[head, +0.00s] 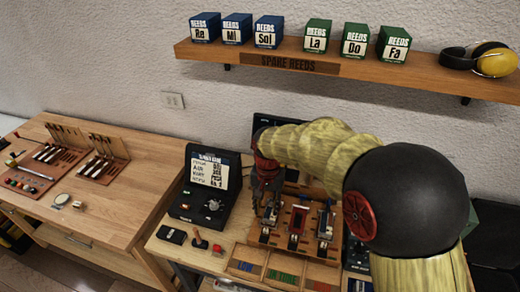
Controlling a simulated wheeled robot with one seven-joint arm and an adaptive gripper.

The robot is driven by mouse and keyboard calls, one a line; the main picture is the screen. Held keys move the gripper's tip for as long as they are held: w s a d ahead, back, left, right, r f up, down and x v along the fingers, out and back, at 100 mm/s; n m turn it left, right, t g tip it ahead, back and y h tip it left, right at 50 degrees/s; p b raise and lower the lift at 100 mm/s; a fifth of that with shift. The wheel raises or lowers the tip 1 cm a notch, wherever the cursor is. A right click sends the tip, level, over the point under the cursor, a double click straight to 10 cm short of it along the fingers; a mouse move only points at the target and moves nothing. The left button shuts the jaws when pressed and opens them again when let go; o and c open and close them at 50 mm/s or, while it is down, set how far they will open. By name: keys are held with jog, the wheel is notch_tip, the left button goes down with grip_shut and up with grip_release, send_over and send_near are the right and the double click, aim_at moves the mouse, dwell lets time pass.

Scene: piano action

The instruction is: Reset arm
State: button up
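My arm reaches in from the right of the head view, with yellow-green links and a large black joint. My gripper (261,207) is dark and points down over the left part of a wooden rack (282,246) on the workbench. Its fingers are small and dark against the rack, so I cannot tell whether they are open or shut, or whether they touch anything. The rack holds several upright metal pieces, one with red parts (297,222). My arm hides part of the bench behind it.
A black device with a screen (213,172) stands left of the gripper. A wooden tray with coloured strips (280,275) is in front of the rack. A shelf (340,66) with reed boxes and headphones (480,58) hangs above. A second table (125,205) with tools is left.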

jog(key=s+d+r+n+t, duration=0.1)
jog(key=s+d+r+t, duration=0.1)
jog(key=s+d+r, duration=0.2)
jog(key=s+d+r+n+t+b, duration=0.1)
jog(key=s+d+r, duration=0.3)
jog(key=s, duration=0.7)
jog(key=s+d+r+n+t+b, duration=0.1)
jog(key=s+d+r+n+t, duration=0.1)
jog(key=s+d+r, duration=0.3)
jog(key=s+r, duration=0.3)
jog(key=shift+s+t, duration=0.25)
jog(key=shift+t, duration=0.05)
